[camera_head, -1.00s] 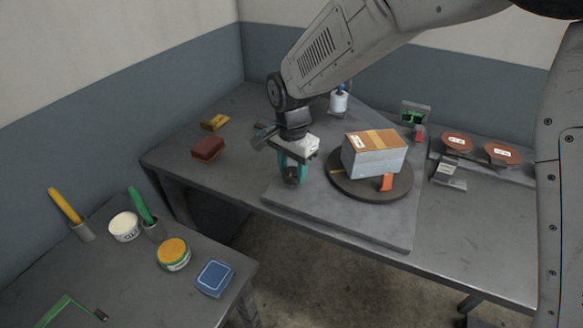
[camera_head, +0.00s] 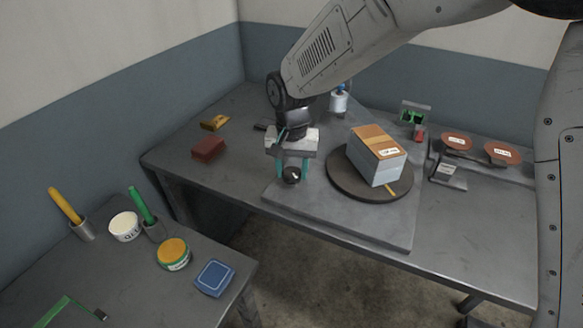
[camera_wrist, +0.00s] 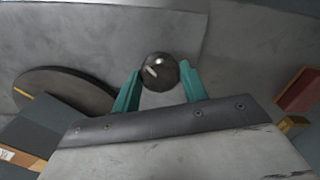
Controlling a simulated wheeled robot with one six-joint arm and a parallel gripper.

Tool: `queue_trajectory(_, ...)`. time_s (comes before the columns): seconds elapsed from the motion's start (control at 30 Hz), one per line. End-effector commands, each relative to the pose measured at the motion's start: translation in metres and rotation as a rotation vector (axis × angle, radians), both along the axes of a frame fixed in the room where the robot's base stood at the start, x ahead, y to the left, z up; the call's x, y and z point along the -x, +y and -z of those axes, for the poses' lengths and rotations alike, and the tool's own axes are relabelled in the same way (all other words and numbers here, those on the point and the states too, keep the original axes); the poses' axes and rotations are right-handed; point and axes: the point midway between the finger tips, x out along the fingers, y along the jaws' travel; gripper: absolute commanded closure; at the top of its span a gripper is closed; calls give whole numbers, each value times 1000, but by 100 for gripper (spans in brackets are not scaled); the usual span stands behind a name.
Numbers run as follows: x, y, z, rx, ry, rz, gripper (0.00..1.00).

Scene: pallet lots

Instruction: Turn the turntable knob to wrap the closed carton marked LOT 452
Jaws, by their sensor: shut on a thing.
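The dark round knob (camera_head: 292,175) sits on the grey turntable base (camera_head: 340,222), and it shows in the wrist view (camera_wrist: 160,71) with a pale mark on top. My gripper (camera_head: 292,170) points down over it, with its teal fingers on either side, shut on the knob. The closed carton (camera_head: 375,170) stands on the dark round turntable (camera_head: 345,183), to the right of my gripper. It has a brown top with a lighter tape strip and a white label whose lettering is too small to read. A yellow mark shows on the turntable's front right edge.
A red-brown block (camera_head: 208,149) and a yellow item (camera_head: 214,123) lie to the left. Two reddish discs (camera_head: 502,153) stand at the right. A white bottle (camera_head: 339,101) stands behind. The nearer table holds tubs, handled tools and a blue box (camera_head: 215,278).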

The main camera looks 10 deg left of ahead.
Motion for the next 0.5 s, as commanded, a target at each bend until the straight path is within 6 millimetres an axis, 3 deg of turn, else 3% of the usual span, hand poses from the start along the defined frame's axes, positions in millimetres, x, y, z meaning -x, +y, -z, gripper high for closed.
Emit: queue_trajectory(0.5,0,0,-1,-1,-2,-490,80)
